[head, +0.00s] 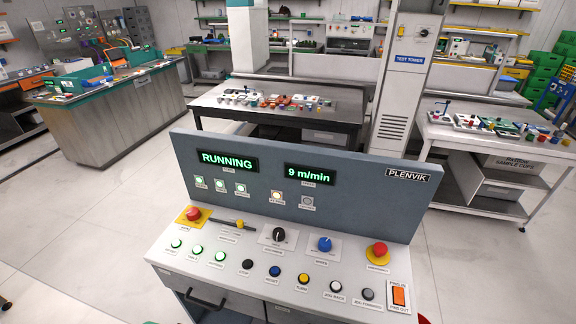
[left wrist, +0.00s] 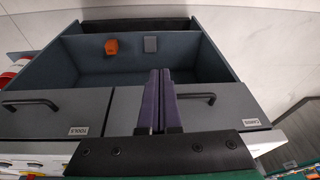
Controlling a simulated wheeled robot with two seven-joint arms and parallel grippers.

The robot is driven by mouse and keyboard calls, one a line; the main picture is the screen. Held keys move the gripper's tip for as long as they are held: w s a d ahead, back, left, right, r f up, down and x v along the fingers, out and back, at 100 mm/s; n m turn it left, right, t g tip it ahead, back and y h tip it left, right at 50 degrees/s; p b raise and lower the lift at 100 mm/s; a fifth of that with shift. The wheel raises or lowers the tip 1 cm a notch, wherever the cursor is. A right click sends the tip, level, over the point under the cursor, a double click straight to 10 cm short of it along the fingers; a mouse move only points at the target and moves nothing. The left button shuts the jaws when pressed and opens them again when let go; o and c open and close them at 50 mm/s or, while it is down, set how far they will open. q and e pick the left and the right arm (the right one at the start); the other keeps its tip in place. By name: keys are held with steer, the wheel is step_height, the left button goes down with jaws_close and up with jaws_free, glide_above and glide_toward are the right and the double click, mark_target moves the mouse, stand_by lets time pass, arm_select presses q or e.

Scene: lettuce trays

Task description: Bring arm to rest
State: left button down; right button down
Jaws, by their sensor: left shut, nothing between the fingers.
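My left gripper (left wrist: 160,75) shows in the left wrist view with its two purple fingers together and nothing between them. The fingers reach over the front of a grey cabinet (left wrist: 75,103) with two drawers and an open compartment. Whether they touch it I cannot tell. Neither gripper can be made out in the head view, and my right gripper is in no view. The head view shows a control console (head: 300,178) with a green RUNNING display (head: 227,160) and a 9 m/min display (head: 309,174).
The compartment holds an orange block (left wrist: 111,47) and a grey block (left wrist: 151,44). Dark drawer handles (left wrist: 29,103) stick out. Beyond the console stand a dark table (head: 205,107), a white table (head: 440,133) and a test tower (head: 400,75). Pale floor (head: 80,220) is open at left.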

arm_select(q)
step_height(320, 180, down, 14)
steer(key=s+r+b, duration=0.1)
steer(key=s+b, duration=0.1)
steer(key=s+a+f+g+b, duration=0.1)
steer(key=s+f+b, duration=0.1)
steer(key=s+f, duration=0.7)
steer(key=s+a+f+g+b, duration=0.1)
steer(key=s+a+f+b, duration=0.1)
steer(key=s+f, duration=0.7)
step_height(320, 180, down, 5)
steer(key=shift+r, duration=0.2)
steer(key=shift+a, duration=0.1)
